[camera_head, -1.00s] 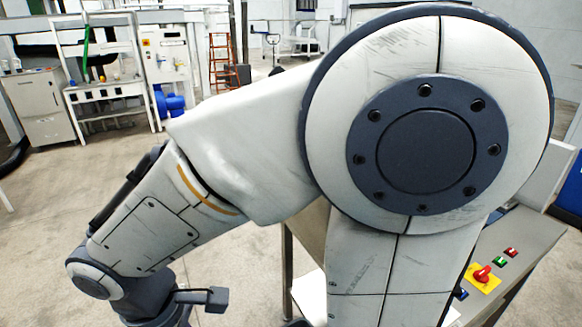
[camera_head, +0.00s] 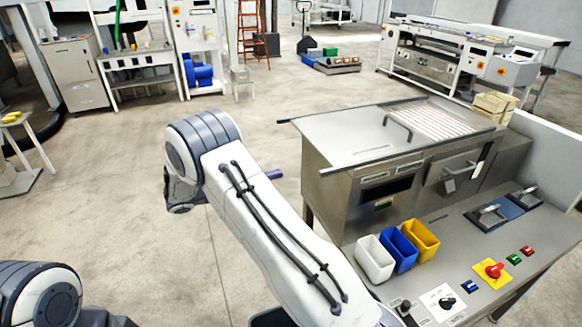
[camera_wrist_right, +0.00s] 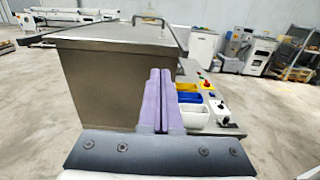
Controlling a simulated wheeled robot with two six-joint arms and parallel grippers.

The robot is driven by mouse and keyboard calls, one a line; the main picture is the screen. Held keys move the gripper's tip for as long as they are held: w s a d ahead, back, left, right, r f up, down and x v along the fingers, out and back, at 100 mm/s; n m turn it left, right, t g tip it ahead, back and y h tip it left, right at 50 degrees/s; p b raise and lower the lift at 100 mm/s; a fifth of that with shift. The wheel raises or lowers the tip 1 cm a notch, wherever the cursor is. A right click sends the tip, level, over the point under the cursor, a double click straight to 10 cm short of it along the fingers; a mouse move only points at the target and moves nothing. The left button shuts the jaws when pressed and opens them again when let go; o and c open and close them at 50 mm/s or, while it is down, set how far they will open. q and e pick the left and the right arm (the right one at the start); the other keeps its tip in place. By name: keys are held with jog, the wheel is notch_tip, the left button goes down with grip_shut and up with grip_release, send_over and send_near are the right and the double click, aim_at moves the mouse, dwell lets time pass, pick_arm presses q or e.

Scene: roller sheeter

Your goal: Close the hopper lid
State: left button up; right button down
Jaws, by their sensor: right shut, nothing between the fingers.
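A steel hopper cabinet (camera_head: 330,185) stands right of centre in the head view. A flat plate (camera_head: 350,128) with a bent bar handle (camera_head: 398,128) lies level on its top, beside a slatted grille (camera_head: 440,120); I take this plate to be the lid. In the right wrist view the cabinet wall (camera_wrist_right: 110,85) and handle (camera_wrist_right: 148,20) show ahead. My right gripper (camera_wrist_right: 160,75) has its purple fingers together, empty, in front of that wall. In the head view only a purple tip (camera_head: 276,174) shows, left of the cabinet. My left gripper is out of view.
White (camera_head: 374,260), blue (camera_head: 399,248) and yellow (camera_head: 421,239) bins stand on the steel counter in front of the cabinet. A red knob (camera_head: 494,270) and buttons are to their right. Open floor (camera_head: 120,180) lies left of the machine.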

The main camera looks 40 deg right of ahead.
jog(key=p, duration=0.5)
send_near(327, 161)
jog(key=x, duration=0.5)
jog(key=shift+d, duration=0.2)
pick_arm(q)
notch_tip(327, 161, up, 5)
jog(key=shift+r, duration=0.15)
pick_arm(e)
jog(key=shift+s+d+f, duration=0.1)
jog(key=shift+d+f, duration=0.1)
jog(key=shift+d, duration=0.55)
